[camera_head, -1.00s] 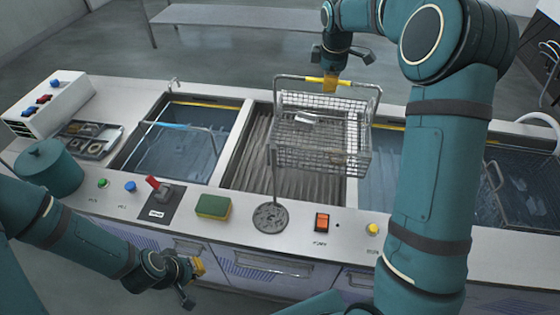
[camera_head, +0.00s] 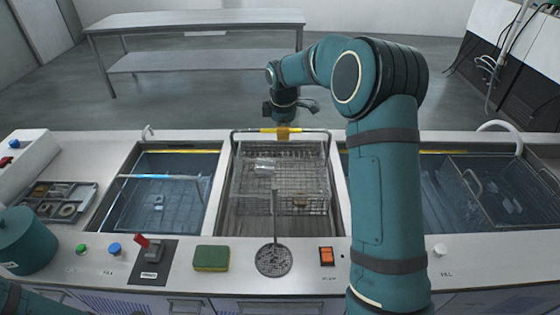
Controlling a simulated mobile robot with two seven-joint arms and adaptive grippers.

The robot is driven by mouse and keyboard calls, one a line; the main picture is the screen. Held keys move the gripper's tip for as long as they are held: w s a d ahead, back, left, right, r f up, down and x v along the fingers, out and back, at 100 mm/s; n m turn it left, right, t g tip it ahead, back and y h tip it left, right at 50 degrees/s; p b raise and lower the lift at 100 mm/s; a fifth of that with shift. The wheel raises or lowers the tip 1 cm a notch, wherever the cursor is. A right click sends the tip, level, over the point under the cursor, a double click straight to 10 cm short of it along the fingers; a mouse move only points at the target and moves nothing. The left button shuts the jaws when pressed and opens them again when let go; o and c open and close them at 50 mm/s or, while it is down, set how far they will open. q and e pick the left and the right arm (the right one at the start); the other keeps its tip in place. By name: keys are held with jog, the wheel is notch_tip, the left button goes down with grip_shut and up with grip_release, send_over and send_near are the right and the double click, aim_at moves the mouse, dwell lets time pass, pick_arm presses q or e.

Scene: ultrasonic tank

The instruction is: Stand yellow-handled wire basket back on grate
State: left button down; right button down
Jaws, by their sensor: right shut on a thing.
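The yellow-handled wire basket (camera_head: 313,180) is over the middle bay of the counter, its open top facing up. A small pale item (camera_head: 262,165) shows inside it. My right gripper (camera_head: 284,134) is shut on the yellow part of its handle, at the bay's far edge. The grate (camera_head: 245,224) in the middle bay shows only in part, below and through the mesh. I cannot tell whether the basket touches it. My left gripper is out of view; only a bit of that arm shows at the lower left.
A blue-water tank (camera_head: 150,207) with a blue-handled basket is on the left. Another tank (camera_head: 440,200) with a wire basket is on the right, partly behind my arm. A round strainer (camera_head: 273,261), a sponge (camera_head: 211,258) and switches line the front edge.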

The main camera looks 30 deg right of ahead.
notch_tip(320, 180, down, 6)
dwell(0.5)
jog(key=c, duration=1.1)
grip_release()
jog(key=shift+f, duration=0.2)
jog(key=shift+c, duration=0.2)
notch_tip(320, 180, up, 12)
jog(key=s+a, duration=0.1)
jog(key=shift+s, duration=0.35)
